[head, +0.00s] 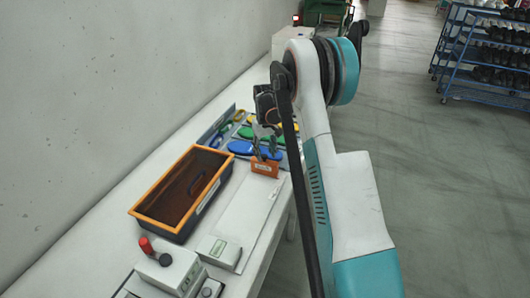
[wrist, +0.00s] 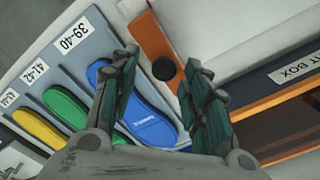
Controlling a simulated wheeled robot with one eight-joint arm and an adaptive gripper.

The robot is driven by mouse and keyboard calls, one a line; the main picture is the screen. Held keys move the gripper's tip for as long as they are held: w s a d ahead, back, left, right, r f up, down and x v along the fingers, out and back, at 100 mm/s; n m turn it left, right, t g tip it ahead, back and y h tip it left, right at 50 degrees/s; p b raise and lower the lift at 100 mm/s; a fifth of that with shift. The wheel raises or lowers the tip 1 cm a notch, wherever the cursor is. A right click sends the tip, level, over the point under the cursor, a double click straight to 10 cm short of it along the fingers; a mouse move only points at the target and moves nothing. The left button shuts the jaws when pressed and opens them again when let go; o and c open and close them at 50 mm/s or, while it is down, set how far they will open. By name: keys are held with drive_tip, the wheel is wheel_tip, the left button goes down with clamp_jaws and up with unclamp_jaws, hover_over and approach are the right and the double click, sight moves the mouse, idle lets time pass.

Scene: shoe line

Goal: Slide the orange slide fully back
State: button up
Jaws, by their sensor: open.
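The orange slide (head: 265,168) is a small orange piece with a white label, at the far end of the pale board on the bench. In the wrist view the orange slide (wrist: 147,38) is a strip with a round dark knob (wrist: 163,69). My gripper (head: 265,149) is over the slide in the head view. In the wrist view my gripper (wrist: 161,62) is open, one finger on each side of the knob in the picture. Nothing is held. I cannot tell the exact height or any contact.
A dark box with an orange rim (head: 161,222) stands left of the board. Beyond the slide, a size-labelled rack (wrist: 73,62) holds blue, green and yellow insoles. A grey device with a red knob (head: 165,268) is at the near end. The wall borders the bench's left side.

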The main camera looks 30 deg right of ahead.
wheel_tip(320, 180, up, 12)
drive_tip(key=shift+f, duration=0.15)
idle(0.5)
drive_tip(key=s+a+r+t+h+b, duration=0.1)
drive_tip(key=s+a+r+t+b, duration=0.15)
drive_tip(key=s+a+r, duration=0.6)
drive_tip(key=s+a+r+t+b, duration=0.1)
drive_tip(key=s+a+r+t, duration=0.2)
drive_tip(key=s+a+r, duration=0.5)
drive_tip(key=s+a+f+t+b, duration=0.1)
drive_tip(key=s+a+f, duration=0.3)
drive_tip(key=s, duration=0.5)
drive_tip(key=s+a+f+n+y+b, duration=0.1)
drive_tip(key=s+a+f+b, duration=0.2)
drive_tip(key=s+f, duration=0.6)
drive_tip(key=shift+s+a+f+t, duration=0.25)
drive_tip(key=shift+s+a+t, duration=0.05)
drive_tip(key=shift+a+t, duration=0.1)
idle(0.3)
